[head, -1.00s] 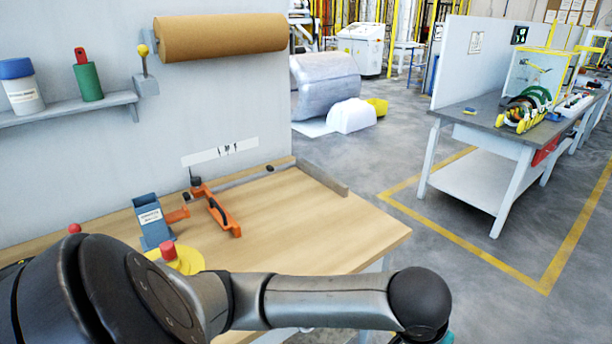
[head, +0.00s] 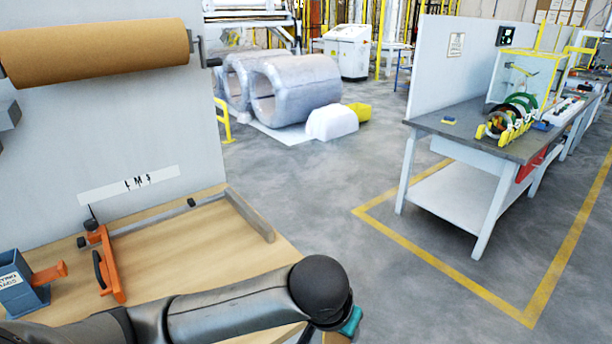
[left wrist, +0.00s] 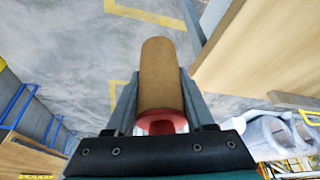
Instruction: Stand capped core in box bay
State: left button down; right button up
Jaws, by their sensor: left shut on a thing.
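My left gripper (left wrist: 160,98) is shut on a brown cardboard core (left wrist: 162,65) in the left wrist view. The core sits between the two fingers, and a red cap (left wrist: 162,122) shows on its end nearest the palm. The core's far end points away over the grey floor. In the head view my left arm crosses the bottom, and only a teal part of its wrist shows at the arm's end; the fingers and core are hidden there. I cannot make out a box with bays in either view. My right gripper is not in view.
A wooden bench (head: 190,245) carries an orange tool (head: 108,265) and a blue-grey holder (head: 20,285). A brown paper roll (head: 95,50) hangs above it. Wrapped coils (head: 292,88) stand behind. A grey table (head: 465,135) stands right, with open floor between.

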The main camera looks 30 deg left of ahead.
aim_at(204, 242)
jog(key=i+j+u, duration=0.15)
jog(key=i+u, duration=0.25)
jog(key=i+j+u, duration=0.1)
jog(key=u, duration=0.35)
jog(key=i+l+u, duration=0.15)
jog(key=i+u, duration=0.25)
